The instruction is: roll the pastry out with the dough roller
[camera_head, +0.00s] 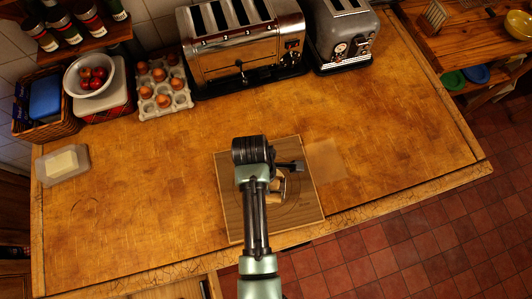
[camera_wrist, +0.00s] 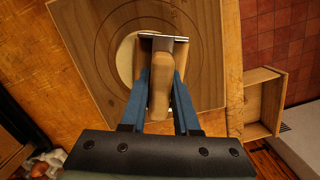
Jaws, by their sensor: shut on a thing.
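A square wooden board (camera_head: 232,208) with rings marked on it lies on the counter, and it also shows in the wrist view (camera_wrist: 85,22). The pastry (camera_wrist: 125,58) is a pale round on the board, partly hidden by the tool and my gripper. My gripper (camera_wrist: 160,82) is shut on the wooden handle of the dough roller (camera_wrist: 160,75), one blue finger on each side. The roller's metal bracket (camera_wrist: 165,39) lies over the pastry's right part in the wrist view. Whether the roller touches the pastry I cannot tell. In the head view my arm hides most of both.
A pale square sheet (camera_head: 325,160) lies right of the board. A butter dish (camera_head: 63,164) is at the left. Egg tray (camera_head: 165,100), large toaster (camera_head: 245,50) and grey toaster (camera_head: 342,35) line the back. The counter's right side is clear. An open drawer (camera_wrist: 262,100) juts out below the front edge.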

